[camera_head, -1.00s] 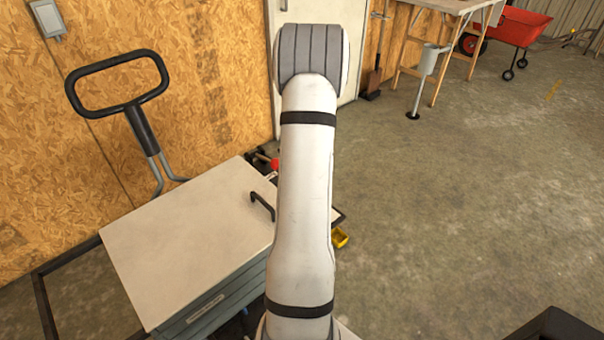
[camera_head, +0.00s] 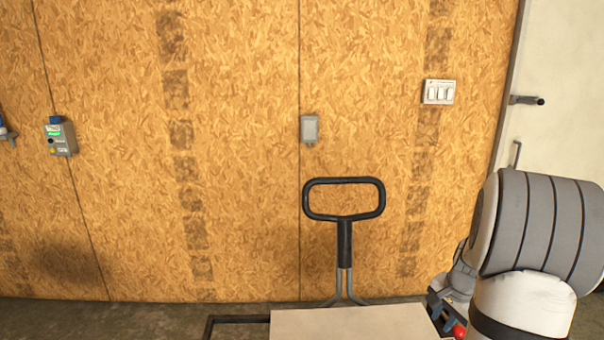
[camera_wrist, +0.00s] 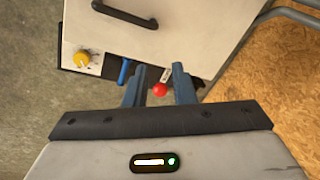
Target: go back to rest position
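Beyond the fingertips is a pale lid (camera_wrist: 185,30) with a black handle (camera_wrist: 123,14). In the head view my arm stands at the lower right and hides most of the wrist and gripper. The red ball also shows in the head view (camera_head: 459,331), beside the arm.
The pale lid's top (camera_head: 350,324) is at the bottom of the head view. A black loop handle (camera_head: 344,200) rises behind it. A chipboard wall (camera_head: 240,130) and a white door (camera_head: 555,90) stand behind. A yellow knob (camera_wrist: 82,59) and blue part (camera_wrist: 125,72) are near the left finger.

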